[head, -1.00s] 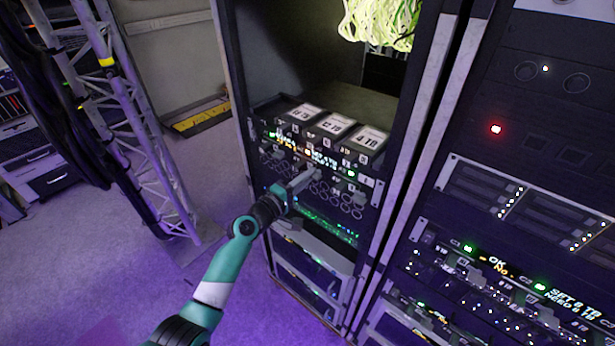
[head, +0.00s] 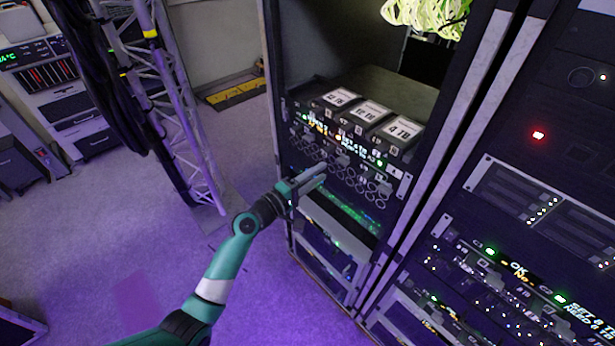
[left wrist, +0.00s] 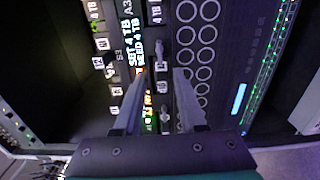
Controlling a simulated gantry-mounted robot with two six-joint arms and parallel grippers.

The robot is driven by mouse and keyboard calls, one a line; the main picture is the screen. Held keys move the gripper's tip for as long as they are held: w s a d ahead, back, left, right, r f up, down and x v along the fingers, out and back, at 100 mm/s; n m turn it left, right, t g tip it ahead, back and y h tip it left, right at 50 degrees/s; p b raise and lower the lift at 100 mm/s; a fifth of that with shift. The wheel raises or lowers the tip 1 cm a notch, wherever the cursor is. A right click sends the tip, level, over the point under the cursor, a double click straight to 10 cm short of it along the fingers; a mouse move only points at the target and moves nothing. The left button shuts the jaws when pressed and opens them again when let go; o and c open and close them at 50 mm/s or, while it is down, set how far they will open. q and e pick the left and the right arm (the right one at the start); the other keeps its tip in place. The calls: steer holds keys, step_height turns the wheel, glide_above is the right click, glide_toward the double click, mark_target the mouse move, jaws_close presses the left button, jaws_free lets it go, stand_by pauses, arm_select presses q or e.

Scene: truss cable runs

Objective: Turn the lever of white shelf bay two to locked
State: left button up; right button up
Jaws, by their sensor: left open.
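My left gripper (head: 320,174) is in front of the rack's lit panel, open, with nothing seen between its fingers. In the left wrist view its two fingers (left wrist: 158,78) point at the panel, spread apart. Small grey levers (left wrist: 162,82) stand out from the panel near and between the fingertips in that picture; I cannot tell whether any touches. A lit strip (left wrist: 138,45) reads "SET 4 TB NEED 4 TB". In the head view the panel (head: 352,172) is partly behind the gripper. I cannot tell which lever belongs to bay two or its setting. My right gripper is not in view.
Labelled drive boxes (head: 403,128) sit above the panel, and round holes (left wrist: 198,55) line it. A second rack (head: 530,235) with lights stands at the right. A truss (head: 180,110) with black cables stands at the left. The floor (head: 80,250) between is largely clear.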

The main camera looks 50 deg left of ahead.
arm_select(q)
steer(key=s, duration=0.4)
steer(key=shift+s+d, duration=0.15)
steer(key=shift+s, duration=0.05)
